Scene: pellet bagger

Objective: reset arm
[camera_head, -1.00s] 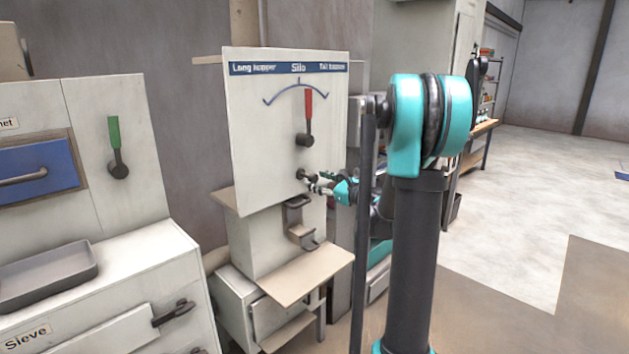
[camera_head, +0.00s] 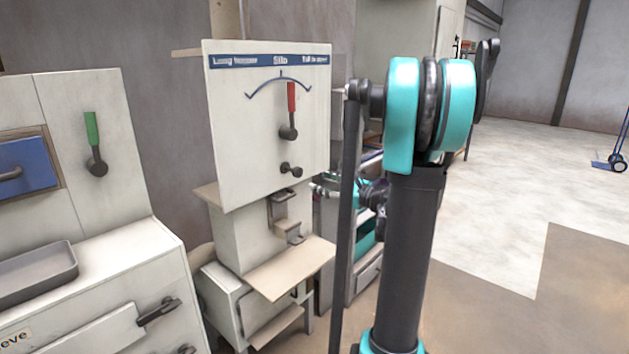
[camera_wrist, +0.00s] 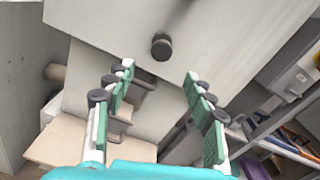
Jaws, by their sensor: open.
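My gripper (camera_wrist: 158,98) is open and empty in the wrist view, its green-padded fingers spread apart. In the head view my arm stands at the right of the white silo panel (camera_head: 235,150), and the gripper is mostly hidden behind my own arm links. The panel carries a red-handled lever (camera_head: 290,108) pointing up under a curved scale. A small dark knob (camera_head: 290,169) sits below the lever. In the wrist view a dark round knob (camera_wrist: 161,46) shows ahead of the fingers, apart from them.
Below the panel are a spout bracket (camera_head: 280,212) and a beige shelf (camera_head: 285,268). At the left stands a cabinet with a green lever (camera_head: 93,140), a blue drawer (camera_head: 24,168) and a grey tray (camera_head: 35,276). Floor at the right is open, with a blue hand truck (camera_head: 612,155) far off.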

